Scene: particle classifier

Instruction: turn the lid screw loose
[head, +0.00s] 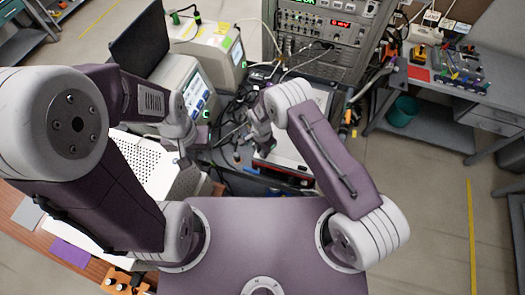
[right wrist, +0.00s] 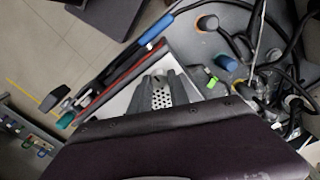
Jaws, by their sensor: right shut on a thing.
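My right gripper (head: 262,143) is at the near left edge of a white, red-edged case (head: 287,151) in the head view. In the right wrist view its two dark fingers (right wrist: 162,84) point at the white top of this case (right wrist: 146,82). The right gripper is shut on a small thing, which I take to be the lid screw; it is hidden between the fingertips. A perforated metal piece shows between the fingers. My left gripper (head: 193,143) is beside the grey instrument at left; its jaws are too small and dark to read.
A grey instrument with a screen (head: 190,88) and a pale boxed unit (head: 212,45) stand at left. Loose cables lie behind my grippers. A rack (head: 318,30) stands at the back.

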